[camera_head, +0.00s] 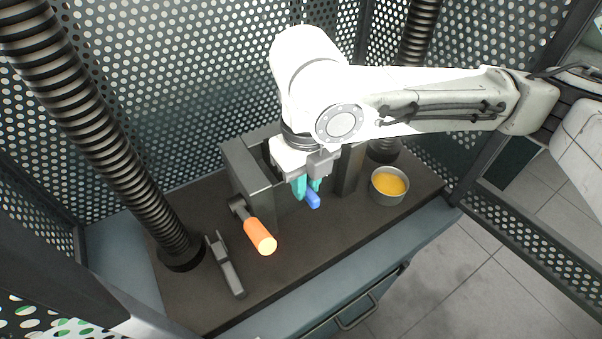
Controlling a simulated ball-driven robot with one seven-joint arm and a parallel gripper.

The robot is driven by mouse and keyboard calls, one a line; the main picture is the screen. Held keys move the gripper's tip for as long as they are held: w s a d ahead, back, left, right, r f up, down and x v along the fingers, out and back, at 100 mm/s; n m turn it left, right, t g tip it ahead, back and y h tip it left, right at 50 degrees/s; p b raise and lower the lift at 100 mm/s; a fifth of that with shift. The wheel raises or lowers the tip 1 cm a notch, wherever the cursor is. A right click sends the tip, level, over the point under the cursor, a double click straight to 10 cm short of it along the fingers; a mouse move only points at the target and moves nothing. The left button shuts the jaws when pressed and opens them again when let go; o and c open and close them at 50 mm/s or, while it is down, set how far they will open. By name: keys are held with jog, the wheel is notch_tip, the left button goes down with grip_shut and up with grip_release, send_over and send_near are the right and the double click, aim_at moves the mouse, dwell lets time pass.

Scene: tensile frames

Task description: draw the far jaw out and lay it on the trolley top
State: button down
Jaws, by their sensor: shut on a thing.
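My gripper (308,187) points down at the front of a dark grey block-shaped housing (252,182). Its teal fingers are shut on a small blue piece (313,200), whose lower end sticks out below them. I cannot tell whether the blue piece is part of the far jaw; the wrist hides the inside of the housing. A loose dark grey jaw-like piece (229,271) lies on the dark bed at the left. A blue-grey surface with a drawer handle (357,312) runs along the front; I cannot tell if this is the trolley.
An orange-gripped handle (260,236) juts forward from the housing's left side. A round grey pot of yellow stuff (389,185) stands to the right. Ribbed columns (110,150) rise at left and right, with perforated guards (190,60) around. The dark bed's front (300,262) is clear.

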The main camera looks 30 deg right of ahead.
jog(key=s, duration=0.6)
jog(key=shift+s, duration=0.15)
dwell(0.8)
jog(key=shift+r, duration=0.1)
jog(key=s+r+p, duration=0.1)
jog(key=r+p, duration=0.1)
jog(key=p, duration=0.1)
dwell(0.4)
jog(key=shift+s+r+p, duration=0.45)
jog(key=shift+r+p, duration=0.1)
jog(key=shift+p, duration=1.85)
jog(key=shift+s+f, duration=0.1)
jog(key=shift+s, duration=0.05)
